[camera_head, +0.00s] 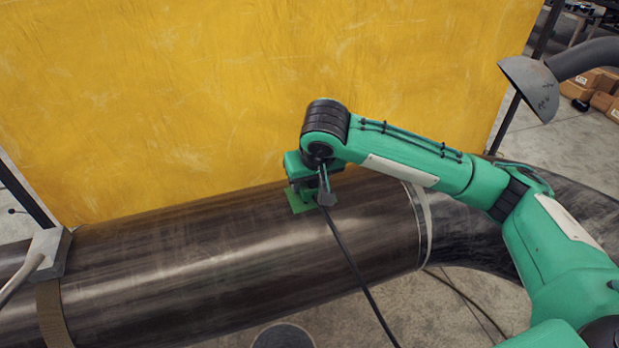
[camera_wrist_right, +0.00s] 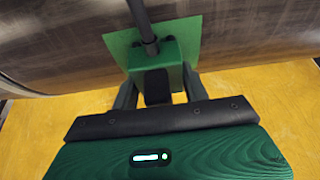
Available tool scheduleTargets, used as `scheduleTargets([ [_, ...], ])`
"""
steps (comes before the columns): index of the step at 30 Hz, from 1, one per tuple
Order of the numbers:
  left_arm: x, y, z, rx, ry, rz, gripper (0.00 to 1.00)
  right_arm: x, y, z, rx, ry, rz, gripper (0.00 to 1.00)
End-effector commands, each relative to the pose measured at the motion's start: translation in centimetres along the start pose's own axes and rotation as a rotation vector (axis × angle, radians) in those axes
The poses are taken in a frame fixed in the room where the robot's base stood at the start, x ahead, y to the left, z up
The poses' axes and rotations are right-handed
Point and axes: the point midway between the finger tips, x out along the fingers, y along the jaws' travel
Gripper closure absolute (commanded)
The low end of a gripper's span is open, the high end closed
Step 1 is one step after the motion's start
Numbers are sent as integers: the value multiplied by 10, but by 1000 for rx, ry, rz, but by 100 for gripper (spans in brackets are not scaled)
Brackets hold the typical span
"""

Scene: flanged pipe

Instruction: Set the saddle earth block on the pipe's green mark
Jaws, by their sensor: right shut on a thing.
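The dark metal pipe (camera_head: 230,240) lies across the head view. A green mark (camera_head: 298,203) shows on its upper side and, in the right wrist view, as a green patch (camera_wrist_right: 190,30) on the pipe. My right gripper (camera_head: 316,183) is directly over the mark. In the right wrist view its fingers (camera_wrist_right: 158,92) are shut on the saddle earth block (camera_wrist_right: 172,52), which shows green with a dark cable on it. The block overlaps the patch, with green visible on both sides. Whether it touches the pipe I cannot tell. My left gripper is not in view.
A black cable (camera_head: 357,269) hangs from the gripper across the pipe's front. A grey block (camera_head: 47,252) sits on the pipe at left; a pale band (camera_head: 422,225) circles it at right. A yellow curtain (camera_head: 230,90) stands behind. A grey hood (camera_head: 532,87) is at upper right.

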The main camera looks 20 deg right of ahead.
Motion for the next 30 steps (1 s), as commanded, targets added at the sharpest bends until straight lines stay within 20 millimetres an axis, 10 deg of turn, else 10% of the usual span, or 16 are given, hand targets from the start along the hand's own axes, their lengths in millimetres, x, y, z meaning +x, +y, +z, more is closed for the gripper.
scheduleTargets([
  [6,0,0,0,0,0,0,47,0,0,0,0,2,-1,29],
  [19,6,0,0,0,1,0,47,-11,-1,1,-1,1,-2,29],
  [30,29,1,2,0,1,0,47,-96,-1,0,-1,7,-3,29],
])
